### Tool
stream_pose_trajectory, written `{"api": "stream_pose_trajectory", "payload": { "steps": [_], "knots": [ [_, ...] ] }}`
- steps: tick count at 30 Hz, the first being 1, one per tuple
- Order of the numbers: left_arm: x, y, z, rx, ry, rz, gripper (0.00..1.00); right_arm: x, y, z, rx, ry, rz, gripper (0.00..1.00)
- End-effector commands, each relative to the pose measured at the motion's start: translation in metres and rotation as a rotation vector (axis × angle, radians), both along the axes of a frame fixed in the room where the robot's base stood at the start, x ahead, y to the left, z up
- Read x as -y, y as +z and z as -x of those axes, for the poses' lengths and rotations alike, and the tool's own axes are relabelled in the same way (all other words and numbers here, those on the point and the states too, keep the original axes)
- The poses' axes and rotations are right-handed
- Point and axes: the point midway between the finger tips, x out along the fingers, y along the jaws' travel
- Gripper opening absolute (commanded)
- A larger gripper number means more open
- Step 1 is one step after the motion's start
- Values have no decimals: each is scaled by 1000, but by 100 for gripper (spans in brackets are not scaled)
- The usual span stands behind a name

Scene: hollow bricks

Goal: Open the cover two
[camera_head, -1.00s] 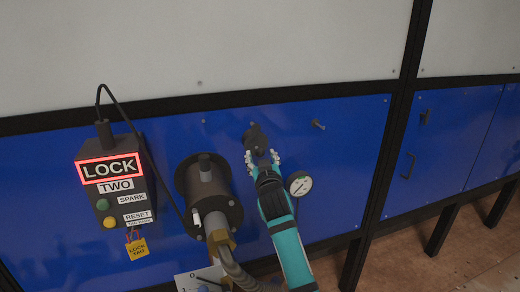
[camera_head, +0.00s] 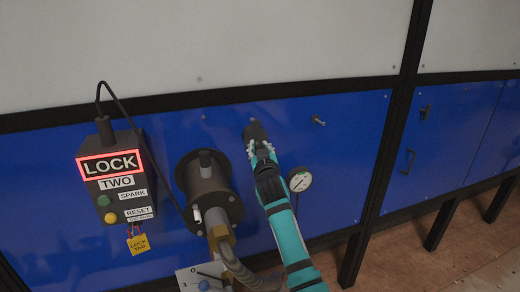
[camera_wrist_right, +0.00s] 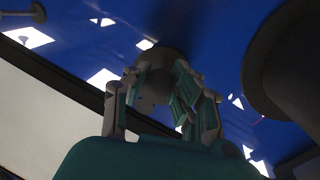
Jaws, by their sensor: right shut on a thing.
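A dark grey cover (camera_head: 255,130) sits on the blue panel (camera_head: 350,150), right of the large dark cylinder. My right gripper (camera_head: 261,147) reaches up to it from below and is shut on it. In the right wrist view the fingers (camera_wrist_right: 165,92) close around a dark rounded part of the cover (camera_wrist_right: 160,58), against the blue panel. The fingers hide much of the cover, so I cannot tell how far it is turned. My left gripper is not in view.
A control box (camera_head: 117,178) with a red-lit LOCK TWO sign and a yellow tag (camera_head: 138,244) hangs at left. The dark cylinder (camera_head: 207,185) with a hose stands close left of my arm. A round gauge (camera_head: 299,179) is close right. A small peg (camera_head: 318,121) sticks out beyond.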

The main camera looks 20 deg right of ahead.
Motion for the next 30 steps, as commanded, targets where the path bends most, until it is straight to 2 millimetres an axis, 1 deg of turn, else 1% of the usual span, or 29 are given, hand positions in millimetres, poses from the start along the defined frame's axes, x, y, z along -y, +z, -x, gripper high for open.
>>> {"api": "stream_pose_trajectory", "payload": {
  "steps": [17, 23, 30],
  "knots": [
    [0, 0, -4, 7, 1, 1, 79, 2, -1, 0, 0, 0, 27, 0],
    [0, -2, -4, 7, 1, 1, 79, 8, -1, 0, 3, 0, 122, 0],
    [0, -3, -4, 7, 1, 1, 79, 21, 1, 0, 8, 0, 323, 0]
  ]
}}
